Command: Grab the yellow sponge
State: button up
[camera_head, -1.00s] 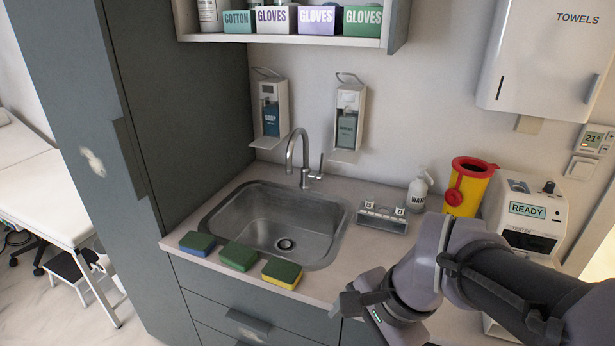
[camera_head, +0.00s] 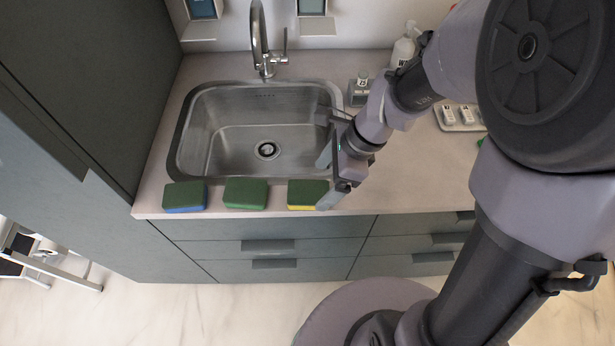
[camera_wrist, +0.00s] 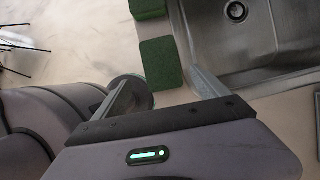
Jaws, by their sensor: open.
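The yellow sponge (camera_head: 302,194) has a dark green top and a yellow lower layer. It lies on the counter's front edge, rightmost in a row of three. My gripper (camera_head: 323,181) is open and empty at its right end, and one finger covers its corner in the head view. In the wrist view the closer green-topped sponge (camera_wrist: 161,63), apparently the same one, lies just ahead of my gripper (camera_wrist: 164,80), roughly between the finger lines. Its yellow layer does not show there. I cannot tell whether a finger touches it.
A blue-based sponge (camera_head: 185,197) and another green-topped sponge (camera_head: 246,194) lie to the left. The steel sink (camera_head: 235,135) with its tall tap (camera_head: 262,45) is right behind the row.

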aim_at(311, 192)
jog(key=b+x, duration=0.1)
jog(key=x, duration=0.1)
jog(key=b+x, duration=0.1)
jog(key=x, duration=0.1)
jog(key=b+x, duration=0.1)
jog(key=x, duration=0.1)
jog(key=shift+w+a+r, duration=0.15)
jog(key=shift+w+a, duration=0.1)
jog(key=shift+a, duration=0.05)
jog(key=shift+r, duration=0.15)
jog(key=c, duration=1.4)
